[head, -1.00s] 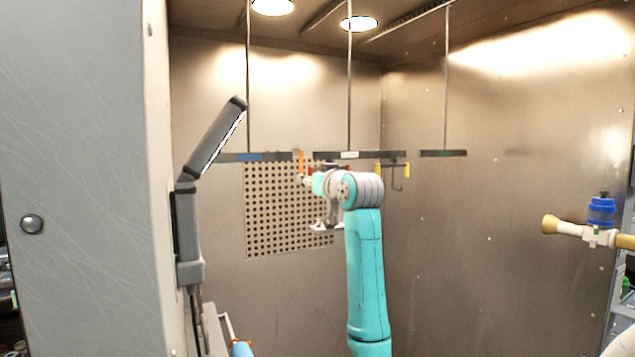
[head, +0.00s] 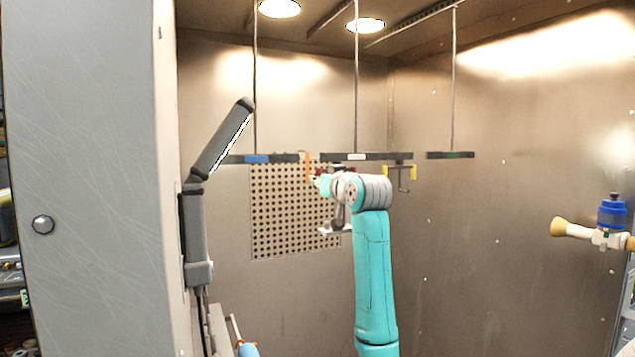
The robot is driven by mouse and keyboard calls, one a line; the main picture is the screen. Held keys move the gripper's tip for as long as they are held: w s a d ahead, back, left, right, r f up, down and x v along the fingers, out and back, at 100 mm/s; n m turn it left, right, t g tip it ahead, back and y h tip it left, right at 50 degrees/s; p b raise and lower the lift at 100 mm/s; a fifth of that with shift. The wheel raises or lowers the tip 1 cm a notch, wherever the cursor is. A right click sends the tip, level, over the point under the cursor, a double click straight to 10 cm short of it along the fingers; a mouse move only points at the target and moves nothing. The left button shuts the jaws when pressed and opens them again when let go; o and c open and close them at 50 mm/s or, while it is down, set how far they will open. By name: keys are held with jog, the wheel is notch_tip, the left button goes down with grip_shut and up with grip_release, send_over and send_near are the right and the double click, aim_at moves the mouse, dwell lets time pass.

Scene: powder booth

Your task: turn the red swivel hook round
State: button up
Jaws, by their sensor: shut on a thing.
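The red swivel hook (head: 318,171) shows only as a small dark red patch below the middle hanging bar, just left of my wrist. My gripper (head: 316,182) is small in the head view and partly hidden by my own wrist. It is at the red hook and shut on it. The lower part of the hook is hidden, so which way it faces cannot be told.
An orange upright piece (head: 308,168) is close left of my gripper. A yellow-ended hook (head: 413,172) hangs right of my wrist. A perforated panel (head: 280,215) is behind.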

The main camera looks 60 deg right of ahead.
jog(key=shift+s+d, duration=0.75)
jog(key=shift+s, duration=2.65)
jog(key=w+d, duration=0.1)
jog(key=d, duration=0.7)
jog(key=shift+w+d, duration=0.2)
jog(key=shift+d, duration=0.15)
jog(key=o, duration=0.7)
jog(key=shift+o, duration=0.2)
